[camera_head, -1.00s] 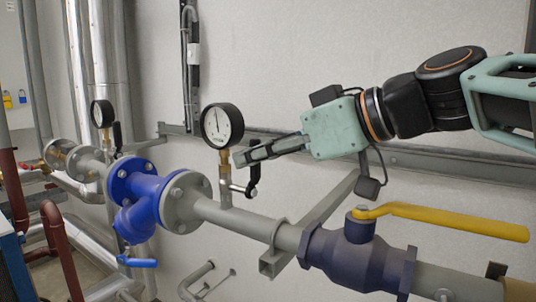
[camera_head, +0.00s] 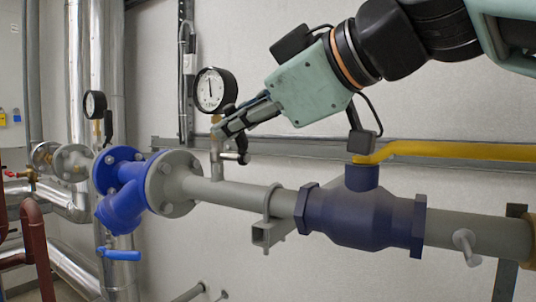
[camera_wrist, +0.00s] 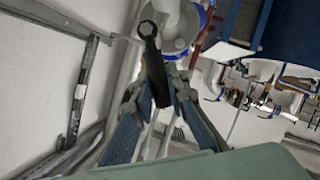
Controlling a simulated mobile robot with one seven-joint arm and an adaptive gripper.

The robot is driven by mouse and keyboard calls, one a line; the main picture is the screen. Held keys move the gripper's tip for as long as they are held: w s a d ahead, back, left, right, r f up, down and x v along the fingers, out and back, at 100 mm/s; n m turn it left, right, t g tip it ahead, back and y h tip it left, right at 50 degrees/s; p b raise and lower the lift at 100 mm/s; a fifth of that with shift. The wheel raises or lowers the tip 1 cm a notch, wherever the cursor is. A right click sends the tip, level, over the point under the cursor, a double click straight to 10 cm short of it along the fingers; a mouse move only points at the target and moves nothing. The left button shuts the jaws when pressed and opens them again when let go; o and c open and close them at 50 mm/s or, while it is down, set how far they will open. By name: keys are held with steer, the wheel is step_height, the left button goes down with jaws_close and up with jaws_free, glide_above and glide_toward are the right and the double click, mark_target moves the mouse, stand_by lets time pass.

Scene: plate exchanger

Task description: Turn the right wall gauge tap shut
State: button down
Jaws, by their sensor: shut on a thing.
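The right wall gauge (camera_head: 214,90) is a white dial in a black case, upright on a short stem above the grey pipe. Its tap has a black lever (camera_head: 241,145) on a small side fitting below the dial. My gripper (camera_head: 222,128) comes in from the upper right, just below the dial. In the wrist view the black lever (camera_wrist: 152,55) runs from a hexagonal end down between the fingers of my gripper (camera_wrist: 160,95), which are shut on it. In the head view the fingers hide part of the lever and stem.
A blue flanged strainer (camera_head: 125,185) is left on the same pipe, and a dark blue valve (camera_head: 362,215) with a long yellow handle (camera_head: 440,150) is right, below my arm. A second gauge (camera_head: 95,104) stands farther left. A grey rail (camera_head: 300,147) runs along the wall behind.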

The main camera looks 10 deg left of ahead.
steer(key=shift+s+a+f+n+t+y+b, duration=0.35)
steer(key=shift+f+n+t+b, duration=0.85)
steer(key=shift+b, duration=1.95)
steer(key=shift+s+a+f+n+t+y+b, duration=0.1)
steer(key=shift+s+f+n+t+b, duration=0.4)
steer(key=shift+n+b, duration=2)
steer(key=shift+s+a+f+n+t+y+b, duration=0.15)
steer(key=shift+s+f+n+t+b, duration=0.65)
steer(key=shift+b, duration=3)
steer(key=shift+w+f, duration=0.25)
steer(key=shift+f, duration=0.05)
steer(key=c, duration=1.8)
jaws_free()
steer(key=shift+c, duration=0.2)
steer(key=v, duration=1.2)
steer(key=shift+r, duration=0.2)
